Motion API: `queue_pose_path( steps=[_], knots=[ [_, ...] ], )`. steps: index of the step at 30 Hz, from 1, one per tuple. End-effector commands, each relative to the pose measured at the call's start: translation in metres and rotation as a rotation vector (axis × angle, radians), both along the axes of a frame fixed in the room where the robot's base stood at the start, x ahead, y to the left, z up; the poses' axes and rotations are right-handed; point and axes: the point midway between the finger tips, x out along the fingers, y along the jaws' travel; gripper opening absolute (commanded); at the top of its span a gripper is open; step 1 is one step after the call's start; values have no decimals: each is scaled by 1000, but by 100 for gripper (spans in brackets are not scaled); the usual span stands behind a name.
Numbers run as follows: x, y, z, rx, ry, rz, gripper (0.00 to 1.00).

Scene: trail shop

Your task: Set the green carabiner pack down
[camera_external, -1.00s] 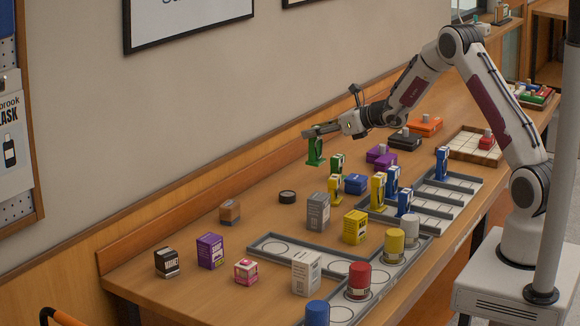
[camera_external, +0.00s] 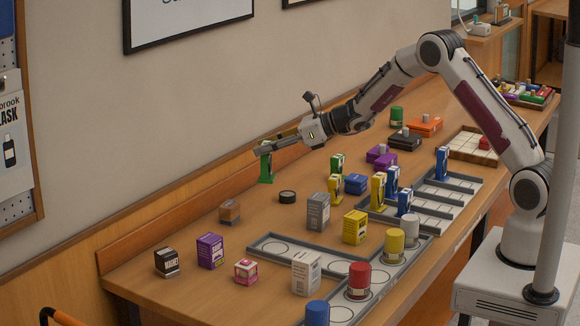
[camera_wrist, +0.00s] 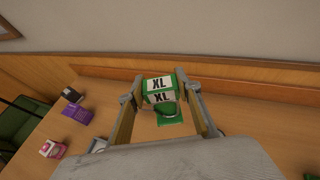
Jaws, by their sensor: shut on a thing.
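The green carabiner pack (camera_external: 266,171) is at the back of the wooden table, close to the wall side. My gripper (camera_external: 262,149) is shut on its upper part from above. In the wrist view the pack (camera_wrist: 160,88) sits between my two fingertips (camera_wrist: 158,84), with a white "XL" label facing up and a green base below. The pack looks upright. Its lower end is at or just above the table top; I cannot tell whether it touches.
A second green pack (camera_external: 337,163) stands to the right. A black round puck (camera_external: 287,197) and a brown box (camera_external: 229,211) are nearer the front. Grey trays (camera_external: 340,266) hold cans. The wooden back rail (camera_external: 190,203) runs close behind. Bare table lies around the held pack.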

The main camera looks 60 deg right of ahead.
Motion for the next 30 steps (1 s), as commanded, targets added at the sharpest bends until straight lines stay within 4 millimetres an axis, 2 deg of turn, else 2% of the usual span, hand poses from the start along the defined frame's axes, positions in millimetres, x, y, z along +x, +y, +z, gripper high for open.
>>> queue_pose_path(
  steps=[11,14,24,30],
  knots=[
    [0,-1,-2,3,0,-2,0],
    [0,0,-8,2,1,-2,0],
    [0,-1,-52,3,2,-2,0],
    [0,-1,-62,2,0,-2,0]
  ],
)
